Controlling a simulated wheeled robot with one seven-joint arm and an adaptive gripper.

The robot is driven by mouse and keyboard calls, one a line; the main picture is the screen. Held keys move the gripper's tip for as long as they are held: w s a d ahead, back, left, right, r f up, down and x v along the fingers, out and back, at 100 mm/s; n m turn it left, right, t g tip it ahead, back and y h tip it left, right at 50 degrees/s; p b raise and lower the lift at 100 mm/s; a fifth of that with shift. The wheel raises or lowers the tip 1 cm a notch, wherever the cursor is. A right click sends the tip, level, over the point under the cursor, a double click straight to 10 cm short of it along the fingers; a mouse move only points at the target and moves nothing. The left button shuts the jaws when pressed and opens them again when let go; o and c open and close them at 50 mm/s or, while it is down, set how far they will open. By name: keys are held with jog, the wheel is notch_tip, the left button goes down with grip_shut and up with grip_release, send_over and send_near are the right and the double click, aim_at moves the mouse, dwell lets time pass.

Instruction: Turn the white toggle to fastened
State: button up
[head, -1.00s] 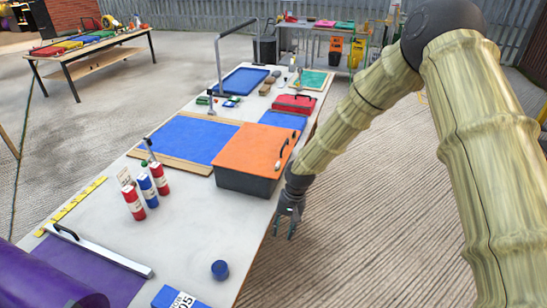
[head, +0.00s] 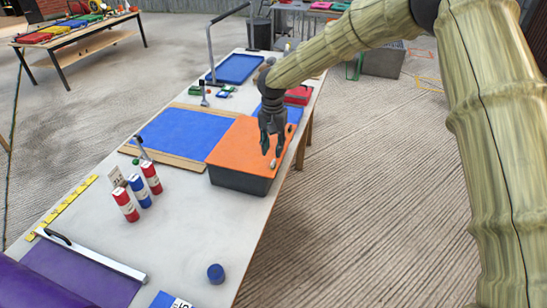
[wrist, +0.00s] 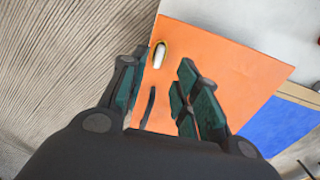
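The white toggle (wrist: 159,55) is a small pale lever on the orange lid (wrist: 215,75), near the lid's edge. In the head view the toggle (head: 273,163) shows at the lid's near right side, just below my fingertips. The orange lid (head: 235,145) covers a dark grey box (head: 238,180) at the table's right edge. My gripper (head: 271,151) hangs over the lid with its fingers pointing down. In the wrist view my gripper (wrist: 160,72) is open and empty, with the toggle between and beyond the fingertips. Contact with the toggle cannot be told.
A black handle (wrist: 149,106) lies on the lid between my fingers. A blue panel (head: 178,134) in a wooden frame is left of the box. Red and blue bottles (head: 138,190) and a blue cylinder (head: 215,273) stand on the table. Open floor lies to the right.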

aim_at(274, 161)
jog(key=shift+s+d+f+p, duration=0.1)
jog(key=shift+f+p, duration=0.6)
jog(key=shift+f, duration=2.15)
grip_shut()
